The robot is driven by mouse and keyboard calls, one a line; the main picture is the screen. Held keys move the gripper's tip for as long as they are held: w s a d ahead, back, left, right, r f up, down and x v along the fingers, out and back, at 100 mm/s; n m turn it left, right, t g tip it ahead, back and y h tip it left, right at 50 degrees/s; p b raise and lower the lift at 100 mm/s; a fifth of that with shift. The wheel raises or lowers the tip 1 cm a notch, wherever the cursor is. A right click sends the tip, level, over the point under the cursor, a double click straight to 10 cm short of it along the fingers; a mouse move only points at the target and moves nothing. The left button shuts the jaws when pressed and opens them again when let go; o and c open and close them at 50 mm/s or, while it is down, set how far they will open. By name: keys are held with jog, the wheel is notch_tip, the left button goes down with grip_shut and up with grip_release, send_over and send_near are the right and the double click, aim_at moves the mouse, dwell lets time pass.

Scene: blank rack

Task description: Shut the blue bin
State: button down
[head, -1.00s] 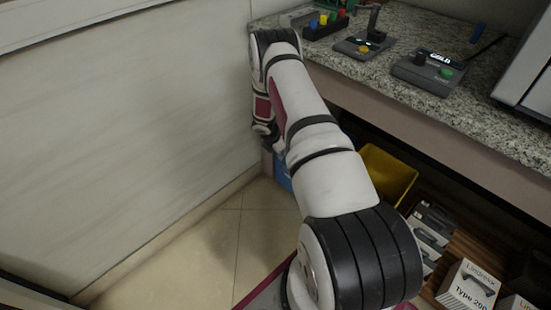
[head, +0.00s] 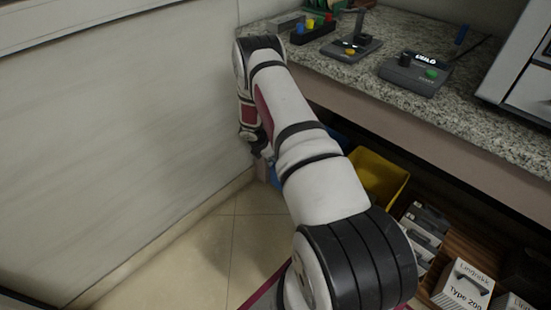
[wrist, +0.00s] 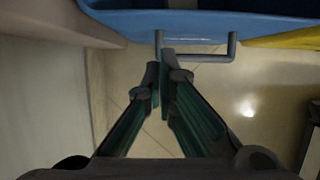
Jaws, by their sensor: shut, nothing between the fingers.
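The blue bin (head: 274,178) is under the counter in the head view, mostly hidden behind my arm. Its blue front side (wrist: 200,25) fills the top of the wrist view, with a grey bar handle (wrist: 205,58) on it. My gripper (wrist: 161,78) is shut and empty, its tips close to the left end of the handle; I cannot tell whether they touch it. In the head view my gripper (head: 264,152) is small and low by the wall, partly hidden by the arm. How far out the bin stands is hard to tell.
A yellow bin (head: 385,175) is right of the blue bin. Boxes (head: 464,285) stand on the shelf further right. A granite counter (head: 450,110) with control boxes overhangs the bins. A pale wall (head: 110,130) is close on the left. The tiled floor (head: 215,235) is clear.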

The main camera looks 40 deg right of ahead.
jog(key=a+p+v, duration=0.1)
jog(key=p+v, duration=0.3)
jog(key=v, duration=0.6)
jog(key=shift+a+r, duration=0.1)
